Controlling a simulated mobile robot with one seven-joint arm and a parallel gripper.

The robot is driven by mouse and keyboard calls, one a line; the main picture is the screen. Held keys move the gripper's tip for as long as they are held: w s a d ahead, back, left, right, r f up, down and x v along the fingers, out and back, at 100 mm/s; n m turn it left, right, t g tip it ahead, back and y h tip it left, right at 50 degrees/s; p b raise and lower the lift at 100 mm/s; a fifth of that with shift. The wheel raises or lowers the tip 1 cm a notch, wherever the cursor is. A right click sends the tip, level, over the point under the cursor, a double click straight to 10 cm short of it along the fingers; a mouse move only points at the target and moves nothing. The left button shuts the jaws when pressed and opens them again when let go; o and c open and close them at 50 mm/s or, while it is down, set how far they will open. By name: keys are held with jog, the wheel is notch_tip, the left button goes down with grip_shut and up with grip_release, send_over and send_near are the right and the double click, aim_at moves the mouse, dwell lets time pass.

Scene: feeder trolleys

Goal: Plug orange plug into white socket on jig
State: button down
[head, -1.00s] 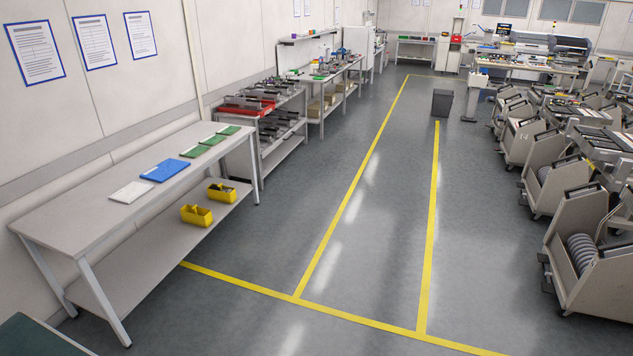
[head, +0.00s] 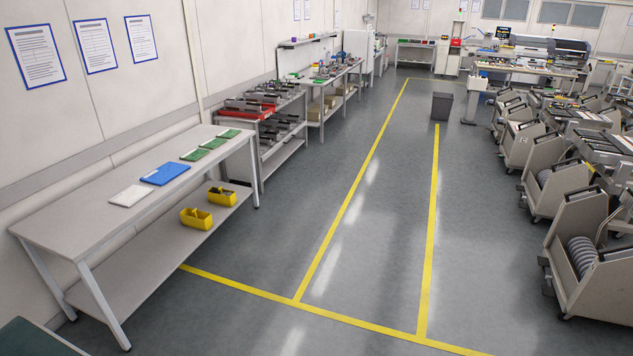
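Only the head view is given, and it looks down a factory aisle. I cannot make out the orange plug, the white socket or the jig in it. A workbench (head: 75,212) on the left carries a white item, a blue binder (head: 165,173) and green boards (head: 204,148). Farther benches hold small parts too tiny to tell apart. My gripper is not in view.
Yellow lines (head: 336,236) mark a clear grey floor aisle ahead. Feeder trolleys (head: 585,265) line the right side. A dark bin (head: 442,107) stands on the floor farther back. Yellow bins (head: 197,219) sit on the workbench's lower shelf. A dark green surface (head: 35,338) shows at the lower left.

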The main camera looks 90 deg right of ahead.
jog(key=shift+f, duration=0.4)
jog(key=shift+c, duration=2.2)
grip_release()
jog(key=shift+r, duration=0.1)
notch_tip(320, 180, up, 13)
